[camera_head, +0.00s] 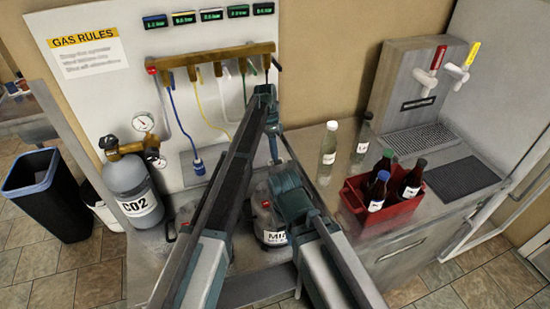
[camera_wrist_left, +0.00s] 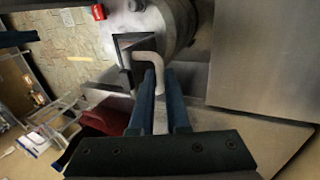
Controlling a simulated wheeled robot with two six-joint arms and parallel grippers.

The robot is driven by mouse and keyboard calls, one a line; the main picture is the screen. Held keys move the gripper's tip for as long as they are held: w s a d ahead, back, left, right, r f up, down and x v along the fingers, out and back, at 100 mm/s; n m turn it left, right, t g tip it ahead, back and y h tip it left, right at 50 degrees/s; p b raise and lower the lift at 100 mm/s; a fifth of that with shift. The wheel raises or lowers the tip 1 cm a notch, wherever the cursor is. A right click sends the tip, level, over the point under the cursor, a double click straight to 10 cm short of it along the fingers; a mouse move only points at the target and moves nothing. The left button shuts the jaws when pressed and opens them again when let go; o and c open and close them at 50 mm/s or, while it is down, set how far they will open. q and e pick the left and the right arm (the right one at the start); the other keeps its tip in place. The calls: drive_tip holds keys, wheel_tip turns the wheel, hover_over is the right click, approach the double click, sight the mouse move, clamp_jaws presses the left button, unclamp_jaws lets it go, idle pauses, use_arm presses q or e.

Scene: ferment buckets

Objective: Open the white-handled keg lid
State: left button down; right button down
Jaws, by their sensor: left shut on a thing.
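In the left wrist view the keg is a grey metal cylinder (camera_wrist_left: 178,22) lying across the top of the picture. A bent white handle (camera_wrist_left: 148,57) stands out beside a dark bracket at the keg. My left gripper (camera_wrist_left: 162,86) is shut on the white handle, whose lower end sits between its blue fingers. In the head view a keg (camera_head: 272,237) with a label starting "MI" stands on the counter, partly behind my arms. The white handle is hidden there. My right gripper is not seen.
A red crate (camera_head: 351,197) of dark bottles and a clear bottle (camera_head: 328,152) stand right of the keg. A CO2 cylinder (camera_head: 132,188) stands to the left, with coloured hoses on the wall panel behind. A black mat (camera_head: 462,175) lies at the right.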

use_arm(q)
drive_tip(key=shift+w+f+g, duration=0.1)
drive_tip(key=shift+w+g, duration=0.05)
drive_tip(key=shift+g, duration=0.15)
drive_tip(key=c, duration=0.9)
unclamp_jaws()
drive_tip(key=s+r+p, duration=0.2)
drive_tip(key=s, duration=0.6)
drive_tip(key=s+r+p, duration=0.2)
drive_tip(key=s+r, duration=0.1)
drive_tip(key=s, duration=0.5)
drive_tip(key=shift+a+p, duration=0.25)
drive_tip(key=shift+p, duration=0.15)
